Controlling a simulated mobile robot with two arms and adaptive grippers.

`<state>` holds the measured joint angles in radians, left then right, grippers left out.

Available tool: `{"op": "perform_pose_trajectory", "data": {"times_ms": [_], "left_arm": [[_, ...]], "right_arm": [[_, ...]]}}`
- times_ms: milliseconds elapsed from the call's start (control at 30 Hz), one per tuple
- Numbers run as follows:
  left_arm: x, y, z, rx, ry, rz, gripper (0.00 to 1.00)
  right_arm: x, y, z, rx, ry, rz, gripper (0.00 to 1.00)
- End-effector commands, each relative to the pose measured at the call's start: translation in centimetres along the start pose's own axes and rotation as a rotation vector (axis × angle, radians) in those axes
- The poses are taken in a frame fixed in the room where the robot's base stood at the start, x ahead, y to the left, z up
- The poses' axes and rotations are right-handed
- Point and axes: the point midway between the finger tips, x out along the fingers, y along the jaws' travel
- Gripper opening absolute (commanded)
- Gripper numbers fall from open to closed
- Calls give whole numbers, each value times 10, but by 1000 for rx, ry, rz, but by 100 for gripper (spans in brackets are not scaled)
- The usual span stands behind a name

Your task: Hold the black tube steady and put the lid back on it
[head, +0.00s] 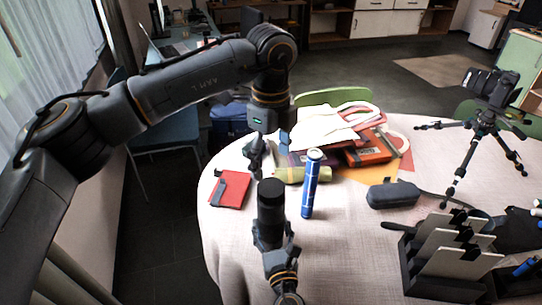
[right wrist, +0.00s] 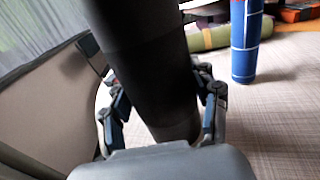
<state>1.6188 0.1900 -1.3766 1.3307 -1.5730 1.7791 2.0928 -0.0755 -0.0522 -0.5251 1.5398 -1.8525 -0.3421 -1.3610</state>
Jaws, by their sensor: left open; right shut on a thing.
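The black tube (head: 271,205) stands upright near the front of the round table, and its dark side fills the upper middle of the right wrist view (right wrist: 150,60). My right gripper (head: 271,246) is shut around its lower part; its fingers show on both sides of the tube in the right wrist view (right wrist: 163,112). My left gripper (head: 257,160) is open and points down behind the tube, a little above and to the left, apart from it. I cannot make out a separate lid, nor whether the tube's top end is open.
A blue tube (head: 312,184) stands just right of the black tube. A red notebook (head: 230,190) lies left, a green roll (head: 302,175) behind. Folders (head: 370,147) are piled farther back. A dark case (head: 393,194), file rack (head: 448,258) and camera tripod (head: 481,128) stand right.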

Motion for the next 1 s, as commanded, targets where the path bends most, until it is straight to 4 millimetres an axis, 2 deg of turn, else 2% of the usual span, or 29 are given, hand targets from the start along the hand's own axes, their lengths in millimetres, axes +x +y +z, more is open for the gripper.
{"op": "perform_pose_trajectory", "data": {"times_ms": [200,633,767,1000], "left_arm": [[-1,0,0,-143,0,0,78],[3,0,0,-153,0,1,78],[18,0,0,-152,1,3,78],[55,1,0,-152,1,3,78]], "right_arm": [[0,0,0,0,0,0,0],[0,0,0,0,0,0,0],[0,0,0,0,0,0,0],[0,0,0,0,0,0,0]]}}
